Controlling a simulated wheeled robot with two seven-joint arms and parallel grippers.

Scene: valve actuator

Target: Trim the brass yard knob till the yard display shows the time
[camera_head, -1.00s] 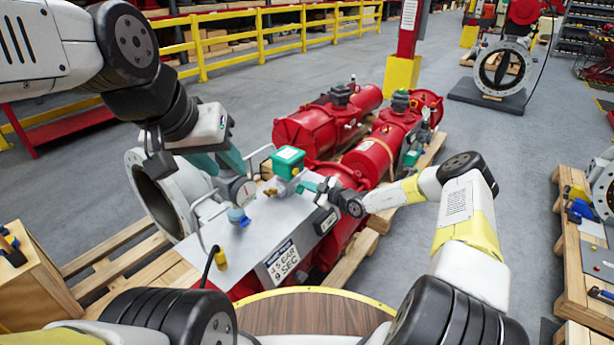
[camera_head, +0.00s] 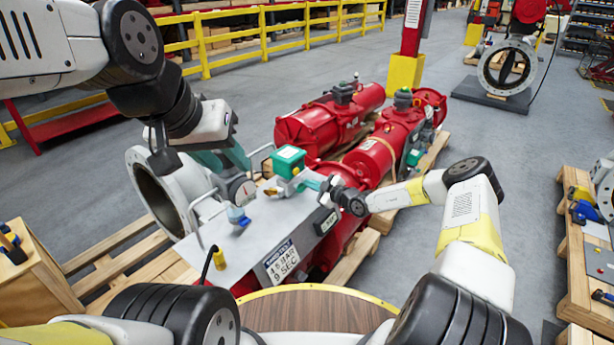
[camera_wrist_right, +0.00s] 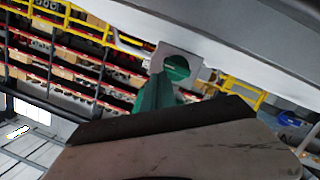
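A grey panel (camera_head: 245,245) on the red actuator carries a green-topped valve block (camera_head: 288,161), a small brass-coloured part (camera_head: 272,191) and a dark display (camera_head: 327,222), whose reading is too small to make out. My right gripper (camera_head: 308,183) reaches in from the right, its teal fingers beside the valve block and brass part; the contact is hidden. In the right wrist view a green finger (camera_wrist_right: 155,93) shows, but no knob can be made out. My left gripper (camera_head: 240,172) is at the round gauge (camera_head: 243,192), above a blue regulator knob (camera_head: 239,216); whether it touches is unclear.
A placard (camera_head: 282,260) on the panel's front reads 4.5 BAR, 9 SEC. A bent handle (camera_head: 199,222) and a yellow-tipped cable (camera_head: 219,260) stand at the panel's left. Red actuators (camera_head: 330,122) lie behind; a wooden bench (camera_head: 572,265) is at right.

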